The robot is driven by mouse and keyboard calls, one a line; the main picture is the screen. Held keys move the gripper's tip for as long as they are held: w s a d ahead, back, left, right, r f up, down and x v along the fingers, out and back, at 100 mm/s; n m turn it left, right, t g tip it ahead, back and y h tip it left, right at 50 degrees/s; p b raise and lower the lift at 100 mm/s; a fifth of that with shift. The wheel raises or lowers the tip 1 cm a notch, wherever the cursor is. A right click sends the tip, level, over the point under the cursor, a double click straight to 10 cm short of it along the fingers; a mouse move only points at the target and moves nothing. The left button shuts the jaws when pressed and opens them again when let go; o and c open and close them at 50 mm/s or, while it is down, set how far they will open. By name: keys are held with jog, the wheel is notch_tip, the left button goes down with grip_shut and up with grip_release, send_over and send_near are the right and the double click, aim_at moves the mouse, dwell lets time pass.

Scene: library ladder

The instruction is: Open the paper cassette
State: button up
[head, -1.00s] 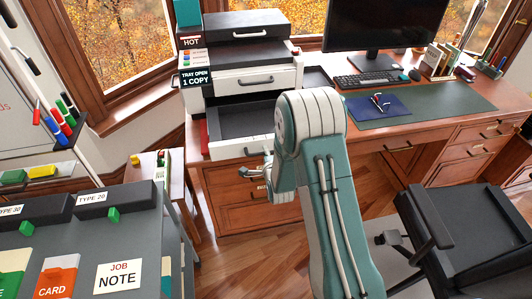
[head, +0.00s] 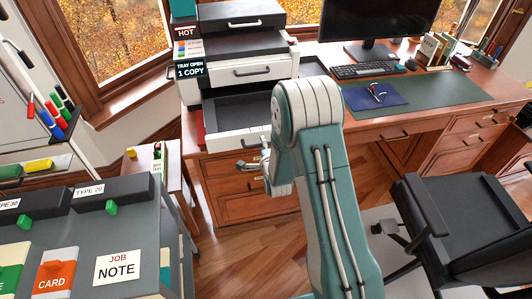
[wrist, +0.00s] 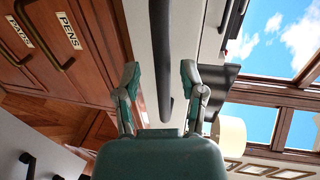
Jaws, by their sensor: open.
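The paper cassette (head: 226,142) is the lowest, white-fronted drawer of the printer (head: 222,77). It stands pulled out over the desk's front edge, with its dark, empty-looking inside (head: 240,108) showing. My gripper (head: 250,164) is just in front of the cassette front, partly hidden by my own arm. In the wrist view my gripper (wrist: 160,78) is open, with one finger on each side of a dark bar handle (wrist: 164,55) on a white front (wrist: 188,50). The fingers look apart from the handle.
The wooden desk (head: 320,62) carries a monitor, a keyboard and a blue pad (head: 375,93). A drawer labelled PENS (wrist: 85,45) is close by the gripper. A black chair (head: 465,215) stands at right, a grey cabinet (head: 145,240) at left.

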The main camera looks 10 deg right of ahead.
jog(key=v, duration=1.1)
jog(key=shift+s, duration=0.1)
jog(key=s+r+n+g, duration=0.3)
jog(key=r+n, duration=0.2)
jog(key=r, duration=0.2)
jog(key=s+r+n+g, duration=0.2)
jog(key=r+n, duration=0.2)
jog(key=r, duration=0.4)
jog(key=s+r+n+g, duration=0.2)
jog(key=s+r+n, duration=0.2)
jog(key=s, duration=0.6)
jog(key=s+r+n+g, duration=0.3)
jog(key=s+r+n, duration=0.1)
jog(key=s, duration=0.6)
jog(key=shift+d+r+n, duration=0.25)
jog(key=shift+n, duration=0.25)
jog(key=shift+a, duration=0.15)
